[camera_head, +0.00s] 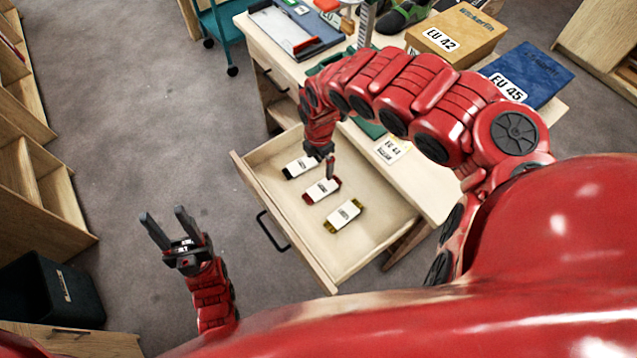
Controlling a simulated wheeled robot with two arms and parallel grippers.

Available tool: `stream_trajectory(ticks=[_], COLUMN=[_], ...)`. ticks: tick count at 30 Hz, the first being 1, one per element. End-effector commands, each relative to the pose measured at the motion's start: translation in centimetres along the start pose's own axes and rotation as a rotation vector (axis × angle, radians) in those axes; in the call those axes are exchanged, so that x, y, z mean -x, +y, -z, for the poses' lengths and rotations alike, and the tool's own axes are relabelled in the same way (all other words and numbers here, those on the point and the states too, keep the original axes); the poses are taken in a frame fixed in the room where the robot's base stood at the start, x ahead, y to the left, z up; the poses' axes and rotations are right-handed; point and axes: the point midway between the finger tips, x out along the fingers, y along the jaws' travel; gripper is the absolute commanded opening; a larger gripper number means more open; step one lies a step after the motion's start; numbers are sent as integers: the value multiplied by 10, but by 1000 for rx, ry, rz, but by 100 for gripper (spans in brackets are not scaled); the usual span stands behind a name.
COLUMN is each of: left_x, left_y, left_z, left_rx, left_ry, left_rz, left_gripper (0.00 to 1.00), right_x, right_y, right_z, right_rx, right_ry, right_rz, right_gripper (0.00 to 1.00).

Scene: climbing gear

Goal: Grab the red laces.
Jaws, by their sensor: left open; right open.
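The red laces (322,191) are a small pack with a white label and red ends, lying in the open drawer (376,222) between two similar packs. My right gripper (328,170) reaches down over the drawer, with its fingers at the upper right end of the red pack. It is open, and I cannot tell whether it touches the pack. My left gripper (173,228) is open and empty, over the floor left of the drawer.
Black laces (300,167) and yellow laces (343,215) lie on either side in the drawer. The desk top holds a brown box (458,35), a blue box (530,72) and a tray (296,30). A black bin (50,290) stands at lower left. Floor left of the drawer is clear.

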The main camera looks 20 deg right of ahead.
Motion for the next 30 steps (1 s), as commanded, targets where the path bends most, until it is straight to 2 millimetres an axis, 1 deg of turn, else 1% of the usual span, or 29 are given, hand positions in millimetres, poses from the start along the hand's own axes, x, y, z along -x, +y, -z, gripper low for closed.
stream_trajectory(ticks=[1,3,9,12,14,22,30], left_x=[16,30,67,80,78,79,82], left_y=[1,2,3,4,4,4,4], left_z=[-3,-5,-11,-14,-13,-13,-14], left_rx=[0,0,0,0,0,0,0], left_ry=[-1,-1,-1,0,-1,0,0], left_rz=[0,0,0,0,0,0,0], left_gripper=[50,50,50,50,50,50,50], right_x=[-18,-36,-83,-101,-105,-122,-159], right_y=[0,1,4,2,3,4,3], right_z=[1,1,2,3,4,4,7], right_rx=[0,-2,-2,-3,-1,-1,-1], right_ry=[3,4,6,7,6,4,7], right_rz=[-1,-3,-10,-6,-5,-8,-6], right_gripper=[100,100,100,100,100,100,100])
